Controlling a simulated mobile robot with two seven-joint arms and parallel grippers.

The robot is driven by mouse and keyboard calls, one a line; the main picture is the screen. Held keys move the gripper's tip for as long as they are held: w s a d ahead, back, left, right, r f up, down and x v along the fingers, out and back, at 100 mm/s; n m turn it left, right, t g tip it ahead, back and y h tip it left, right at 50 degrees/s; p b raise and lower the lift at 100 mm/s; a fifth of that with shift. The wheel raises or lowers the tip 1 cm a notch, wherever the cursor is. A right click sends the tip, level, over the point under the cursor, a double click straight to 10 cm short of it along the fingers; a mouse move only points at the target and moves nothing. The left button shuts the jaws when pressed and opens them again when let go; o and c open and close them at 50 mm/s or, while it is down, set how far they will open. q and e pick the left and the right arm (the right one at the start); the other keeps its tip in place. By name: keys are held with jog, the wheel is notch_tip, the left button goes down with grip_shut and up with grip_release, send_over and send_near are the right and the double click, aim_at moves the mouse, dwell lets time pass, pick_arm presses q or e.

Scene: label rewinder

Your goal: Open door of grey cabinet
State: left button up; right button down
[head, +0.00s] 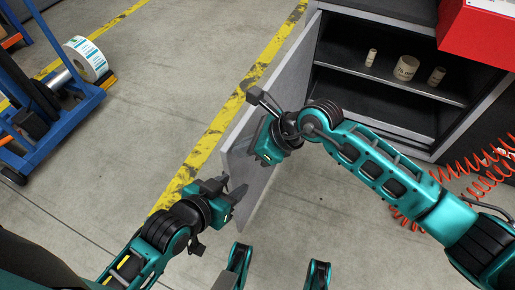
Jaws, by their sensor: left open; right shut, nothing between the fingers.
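The grey cabinet (473,108) stands at the upper right with its front open. Its light grey door (287,84) stands swung wide out from the cabinet's left side, its free end toward me. My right gripper (262,157) is shut and empty at the door's inner face; its fingertips are hard to make out, and I cannot tell whether it touches the door. My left gripper (231,188) is open and empty by the door's near free end, on the outer side. I cannot make out the door's handle.
Three small beige cores (406,68) stand on the cabinet shelf. A red box (478,34) sits above. A coiled orange hose (484,180) hangs at the right. A blue cart (45,110) with a label roll (86,58) stands at left. Floor left of the door is clear.

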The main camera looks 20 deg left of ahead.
aim_at(225, 145)
jog(key=shift+w+a+r, duration=0.1)
jog(key=shift+a+r, duration=0.1)
jog(key=shift+a, duration=1.65)
pick_arm(q)
jog(key=shift+d, duration=0.1)
pick_arm(e)
jog(key=shift+d, duration=0.15)
